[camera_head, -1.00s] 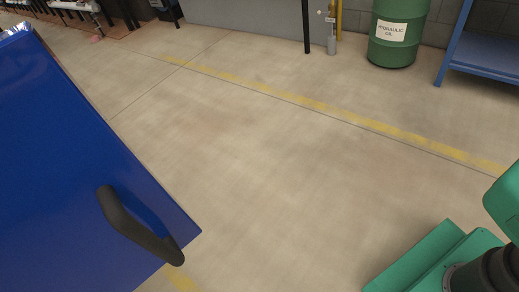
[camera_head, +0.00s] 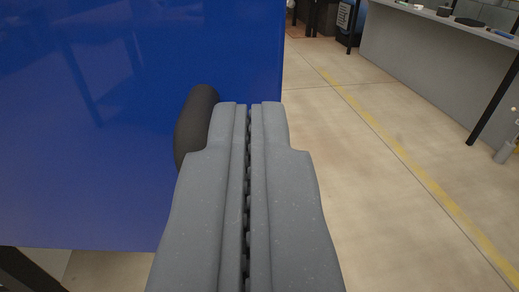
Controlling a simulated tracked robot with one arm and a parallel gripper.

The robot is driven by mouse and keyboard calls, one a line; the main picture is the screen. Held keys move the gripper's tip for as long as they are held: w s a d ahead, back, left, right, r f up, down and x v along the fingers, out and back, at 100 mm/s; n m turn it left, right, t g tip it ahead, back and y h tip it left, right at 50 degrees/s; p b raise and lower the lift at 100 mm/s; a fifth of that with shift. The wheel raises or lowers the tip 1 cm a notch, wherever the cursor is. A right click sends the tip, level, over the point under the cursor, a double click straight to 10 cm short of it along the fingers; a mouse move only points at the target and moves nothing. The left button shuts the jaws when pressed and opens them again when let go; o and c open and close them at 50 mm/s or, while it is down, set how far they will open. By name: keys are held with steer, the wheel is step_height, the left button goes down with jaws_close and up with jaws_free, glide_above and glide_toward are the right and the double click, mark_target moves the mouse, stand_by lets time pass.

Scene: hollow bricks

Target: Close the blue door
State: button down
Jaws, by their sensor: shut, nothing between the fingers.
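The blue door (camera_head: 90,110) fills the left half of the view, with its right edge upright near the middle of the picture. A dark handle (camera_head: 192,122) stands on the door near that edge. My gripper (camera_head: 249,106) is grey and shut, with nothing between its fingers. Its tips are in front of the door's right part, just right of the handle. The left finger hides part of the handle, and I cannot tell whether it touches the handle or the door.
Concrete floor (camera_head: 340,190) with a yellow line (camera_head: 440,195) lies open to the right of the door. A grey workbench (camera_head: 430,60) with small items on top stands at the upper right. A dark leg (camera_head: 25,275) shows at the lower left.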

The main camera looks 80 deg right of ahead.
mark_target(251, 56)
steer(key=x, duration=0.6)
steer(key=shift+w+d+b, duration=0.1)
steer(key=shift+d+b, duration=0.2)
steer(key=shift+b, duration=0.05)
